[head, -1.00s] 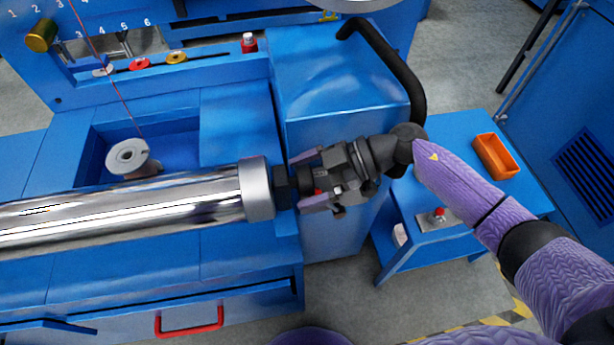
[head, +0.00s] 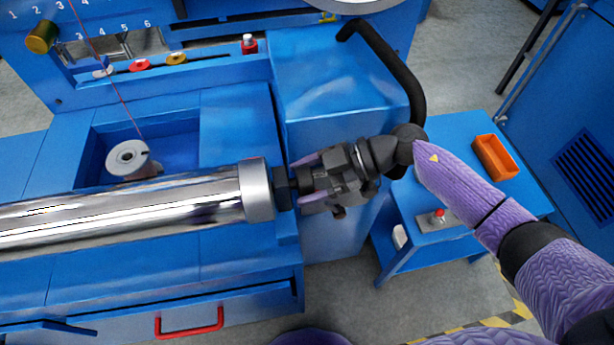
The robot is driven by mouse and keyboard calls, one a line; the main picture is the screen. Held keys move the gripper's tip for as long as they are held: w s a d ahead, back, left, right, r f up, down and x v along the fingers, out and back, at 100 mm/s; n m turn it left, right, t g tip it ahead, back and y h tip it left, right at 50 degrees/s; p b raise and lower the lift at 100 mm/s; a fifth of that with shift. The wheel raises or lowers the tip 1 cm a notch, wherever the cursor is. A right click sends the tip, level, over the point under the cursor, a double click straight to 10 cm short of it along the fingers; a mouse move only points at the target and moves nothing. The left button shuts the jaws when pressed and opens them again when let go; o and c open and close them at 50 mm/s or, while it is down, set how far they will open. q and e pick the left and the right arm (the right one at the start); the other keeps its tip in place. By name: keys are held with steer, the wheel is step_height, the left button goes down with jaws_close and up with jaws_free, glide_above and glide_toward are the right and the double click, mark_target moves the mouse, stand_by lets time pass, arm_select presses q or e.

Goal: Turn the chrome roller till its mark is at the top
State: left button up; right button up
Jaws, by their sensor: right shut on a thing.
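The chrome roller (head: 130,207) lies across the blue machine at the left, with a wide grey collar (head: 256,189) at its right end. A dark shaft end (head: 284,188) sticks out of the collar. My right gripper (head: 297,187) is shut on this shaft end, from the right side. A small yellowish spot (head: 43,211) shows on the roller's upper face near the left edge of the view; I cannot tell for sure if it is the mark. The roller's left end is out of view. My left gripper is not in view.
A grey spool (head: 128,157) sits in a recess behind the roller, with a red thread running up. A blue housing (head: 340,85) with a black curved handle (head: 395,65) stands behind my right gripper. A blue side table (head: 455,245) carries an orange bin (head: 495,157).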

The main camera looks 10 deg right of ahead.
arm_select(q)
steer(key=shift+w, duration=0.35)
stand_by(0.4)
arm_select(e)
steer(key=o, duration=1.1)
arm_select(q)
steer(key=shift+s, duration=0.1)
arm_select(e)
steer(key=shift+d, duration=0.15)
arm_select(q)
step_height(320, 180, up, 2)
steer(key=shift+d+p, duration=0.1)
steer(key=shift+p, duration=1)
arm_select(e)
steer(key=v, duration=0.9)
steer(key=shift+d+r, duration=0.2)
steer(key=shift+d, duration=0.15)
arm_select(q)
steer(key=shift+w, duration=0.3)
arm_select(e)
steer(key=shift+a, duration=0.1)
